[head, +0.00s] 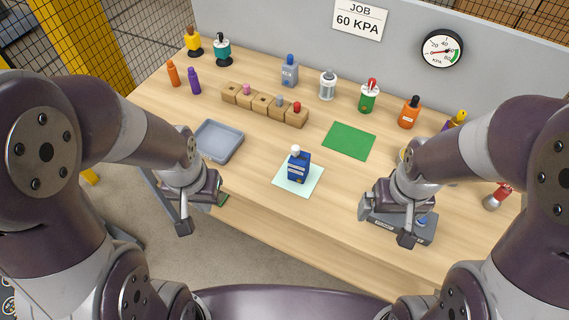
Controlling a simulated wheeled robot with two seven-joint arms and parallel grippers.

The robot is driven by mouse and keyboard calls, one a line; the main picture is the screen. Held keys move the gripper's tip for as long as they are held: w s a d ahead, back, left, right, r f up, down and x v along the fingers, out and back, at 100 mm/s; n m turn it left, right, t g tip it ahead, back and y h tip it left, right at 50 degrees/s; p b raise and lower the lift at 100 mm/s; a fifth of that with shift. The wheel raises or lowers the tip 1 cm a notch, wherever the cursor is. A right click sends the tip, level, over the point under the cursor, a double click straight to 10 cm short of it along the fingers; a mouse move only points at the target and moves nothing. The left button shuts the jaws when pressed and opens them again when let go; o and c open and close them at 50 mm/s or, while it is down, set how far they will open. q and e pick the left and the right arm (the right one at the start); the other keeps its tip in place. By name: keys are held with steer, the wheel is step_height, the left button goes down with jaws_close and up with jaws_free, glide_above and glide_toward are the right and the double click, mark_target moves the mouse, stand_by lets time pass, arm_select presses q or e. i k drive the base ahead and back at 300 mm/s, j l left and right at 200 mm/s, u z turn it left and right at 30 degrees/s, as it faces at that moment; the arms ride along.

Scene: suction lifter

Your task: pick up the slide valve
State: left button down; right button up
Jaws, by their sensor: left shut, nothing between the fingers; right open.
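Which object is the slide valve, I cannot tell for certain; no readable label names it. A dark blue block with a white knob (299,168) stands upright on a pale mint mat (283,184) in the middle of the table. A green body with a red top (368,97) and an orange body with a black top (409,112) stand near the back wall. My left gripper (184,226) is shut and empty at the table's front left edge.
A grey tray (218,141), a wooden rack with several pegs (263,104) and a green mat (349,141) lie on the table. Bottles stand along the back. A red and silver part (497,196) is at right. A gauge (442,49) hangs on the wall.

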mark_target(298, 167)
steer(key=i+l, duration=0.1)
steer(key=l, duration=0.35)
steer(key=i+l, duration=0.1)
steer(key=l, duration=0.3)
steer(key=i+l, duration=0.1)
steer(key=l, duration=0.35)
